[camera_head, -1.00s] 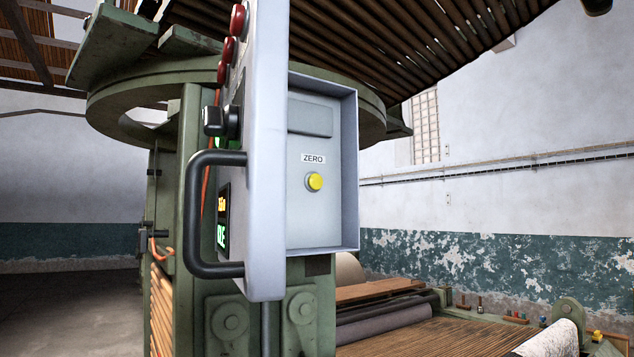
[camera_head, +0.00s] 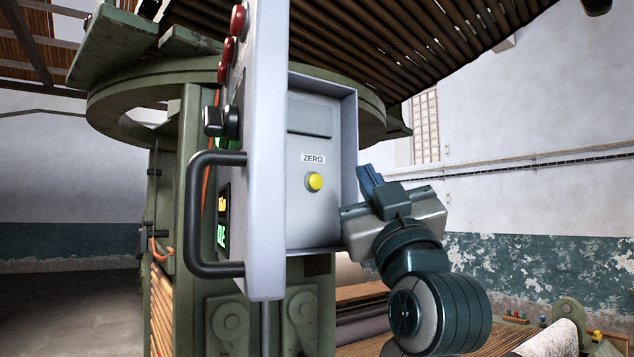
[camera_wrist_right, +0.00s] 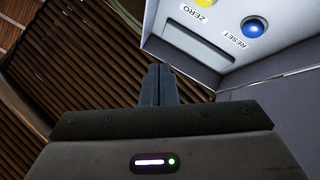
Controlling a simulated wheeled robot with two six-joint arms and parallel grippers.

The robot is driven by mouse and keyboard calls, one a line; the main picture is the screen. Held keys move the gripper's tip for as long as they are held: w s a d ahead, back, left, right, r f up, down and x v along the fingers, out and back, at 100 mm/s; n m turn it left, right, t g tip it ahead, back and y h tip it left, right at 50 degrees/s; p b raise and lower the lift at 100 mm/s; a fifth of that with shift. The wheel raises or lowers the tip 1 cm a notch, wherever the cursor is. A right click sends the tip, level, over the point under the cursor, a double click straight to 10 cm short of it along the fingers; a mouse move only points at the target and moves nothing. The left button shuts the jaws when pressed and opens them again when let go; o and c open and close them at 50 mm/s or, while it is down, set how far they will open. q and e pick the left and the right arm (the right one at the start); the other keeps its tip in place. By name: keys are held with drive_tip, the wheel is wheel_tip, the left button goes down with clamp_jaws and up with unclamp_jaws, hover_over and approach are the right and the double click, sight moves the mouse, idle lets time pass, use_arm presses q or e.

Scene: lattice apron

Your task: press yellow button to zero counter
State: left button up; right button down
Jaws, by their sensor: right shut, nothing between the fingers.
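The yellow button (camera_head: 315,182) sits under a ZERO label on the back panel inside the grey control box (camera_head: 350,160). In the right wrist view, the yellow button (camera_wrist_right: 205,3) shows at the top edge, partly cut off, with a blue RESET button (camera_wrist_right: 252,28) beside it. My right gripper (camera_head: 368,176) is shut and empty, just right of the box's right wall in the head view and apart from the yellow button. Its closed fingers (camera_wrist_right: 159,82) point up in the wrist view, beside the box. My left gripper is not seen.
The box's side walls stand out around the button panel. The green machine frame (camera_head: 195,130) is behind.

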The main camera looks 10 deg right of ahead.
sight(315, 182)
drive_tip(key=shift+w, duration=0.1)
drive_tip(key=shift+w+a, duration=0.5)
drive_tip(key=shift+w, duration=0.85)
drive_tip(key=shift+w+a, duration=0.5)
drive_tip(key=shift+w, duration=0.85)
drive_tip(key=shift+w+a, duration=0.5)
drive_tip(key=shift+w, duration=0.85)
drive_tip(key=shift+w+a, duration=0.15)
drive_tip(key=shift+w, duration=0.25)
drive_tip(key=shift+w+a, duration=0.15)
drive_tip(key=shift+w, duration=0.3)
drive_tip(key=shift+s, duration=0.1)
drive_tip(key=shift+s+d, duration=0.3)
drive_tip(key=shift+s, duration=0.4)
